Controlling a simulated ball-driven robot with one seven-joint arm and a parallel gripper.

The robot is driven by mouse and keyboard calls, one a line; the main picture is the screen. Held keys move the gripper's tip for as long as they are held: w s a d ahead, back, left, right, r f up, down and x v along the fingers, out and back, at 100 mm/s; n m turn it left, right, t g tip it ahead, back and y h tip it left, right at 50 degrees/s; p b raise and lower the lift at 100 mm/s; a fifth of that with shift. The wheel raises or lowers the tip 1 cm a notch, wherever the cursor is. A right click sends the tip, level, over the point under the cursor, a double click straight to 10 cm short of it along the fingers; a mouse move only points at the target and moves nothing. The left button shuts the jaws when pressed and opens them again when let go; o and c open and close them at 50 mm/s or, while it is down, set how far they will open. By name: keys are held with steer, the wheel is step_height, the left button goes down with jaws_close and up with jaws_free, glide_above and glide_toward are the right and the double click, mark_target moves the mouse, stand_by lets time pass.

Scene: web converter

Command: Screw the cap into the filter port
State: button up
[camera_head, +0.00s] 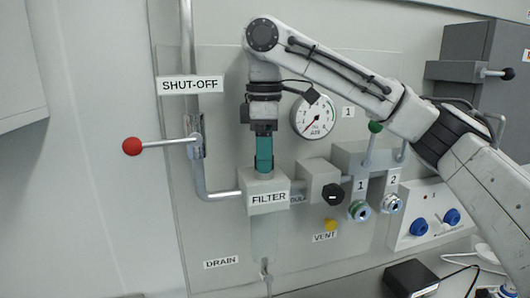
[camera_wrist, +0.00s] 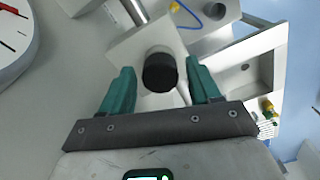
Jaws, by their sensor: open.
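The white filter block (camera_head: 267,197), labelled FILTER, is mounted on the wall panel with a clear bowl (camera_head: 264,238) below it. My gripper (camera_head: 264,168) points down just above the block's top. In the wrist view my gripper (camera_wrist: 162,78) is open, with one teal finger on each side of a black round piece and gaps between. This piece looks like the cap (camera_wrist: 160,72) at the top of the filter block (camera_wrist: 143,42). How deep it sits in the port cannot be told. In the head view my fingers hide it.
A gauge (camera_head: 315,116) and a block with a black knob (camera_head: 332,194) are right of the filter. The red-balled shut-off lever (camera_head: 132,146) and pipe (camera_head: 191,100) are left. A yellow vent knob (camera_head: 330,225) is lower right. Green-tipped lever (camera_head: 375,127) stands near my arm.

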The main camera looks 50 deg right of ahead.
stand_by(0.3)
steer(key=n, duration=0.4)
steer(key=shift+c, duration=0.4)
steer(key=c, duration=1)
steer(key=m, duration=0.3)
steer(key=shift+m, duration=0.3)
jaws_close()
steer(key=shift+m, duration=2)
